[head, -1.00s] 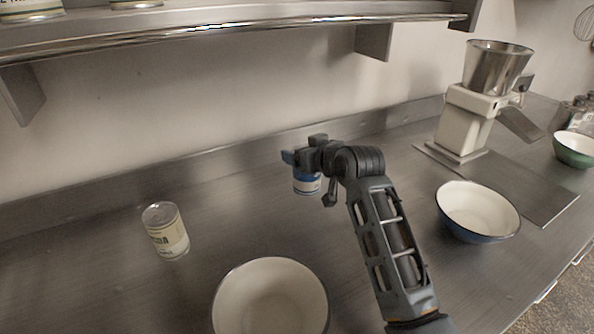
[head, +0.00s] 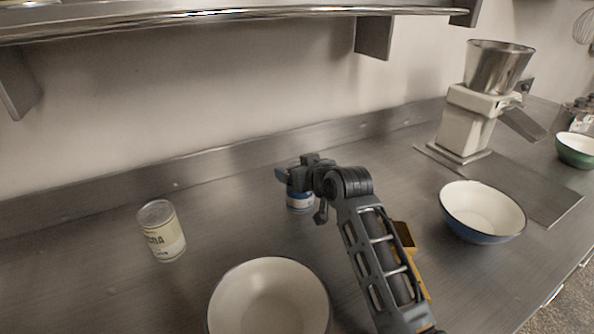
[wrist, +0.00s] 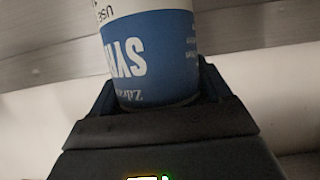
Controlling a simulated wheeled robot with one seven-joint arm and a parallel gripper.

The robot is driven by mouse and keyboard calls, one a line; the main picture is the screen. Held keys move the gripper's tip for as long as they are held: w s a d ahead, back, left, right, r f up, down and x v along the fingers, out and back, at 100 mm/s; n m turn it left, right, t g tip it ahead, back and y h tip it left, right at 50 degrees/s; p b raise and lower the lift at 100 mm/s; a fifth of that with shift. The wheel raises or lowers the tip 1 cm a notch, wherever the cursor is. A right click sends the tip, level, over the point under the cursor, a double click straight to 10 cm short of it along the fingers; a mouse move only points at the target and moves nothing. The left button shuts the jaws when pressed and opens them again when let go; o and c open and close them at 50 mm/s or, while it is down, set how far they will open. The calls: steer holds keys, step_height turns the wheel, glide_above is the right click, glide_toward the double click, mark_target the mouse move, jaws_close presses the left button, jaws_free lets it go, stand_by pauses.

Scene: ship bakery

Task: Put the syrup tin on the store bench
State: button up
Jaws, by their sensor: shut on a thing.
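The syrup tin (head: 299,200) has a blue and white label and is at the middle of the steel bench (head: 240,222) in the head view. In the wrist view the tin (wrist: 150,60) fills the space between the fingers, its blue label lettering upside down. My gripper (head: 297,178) is shut on the tin near its top. My gripper also shows in the wrist view (wrist: 155,105). The fingers hide part of the tin. I cannot tell whether its base touches the bench.
A cream-labelled tin (head: 161,231) stands to the left. A cream bowl (head: 268,300) is in front, and a blue-sided bowl (head: 482,212) is to the right. A grinder (head: 470,118) and a green bowl (head: 576,150) stand farther right. A shelf (head: 230,24) overhangs the back. Bench space beside the tin is clear.

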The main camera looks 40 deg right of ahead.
steer(key=o, duration=1.4)
steer(key=shift+o, duration=0.2)
steer(key=v, duration=1.2)
steer(key=shift+r+b, duration=0.2)
steer(key=shift+b, duration=0.25)
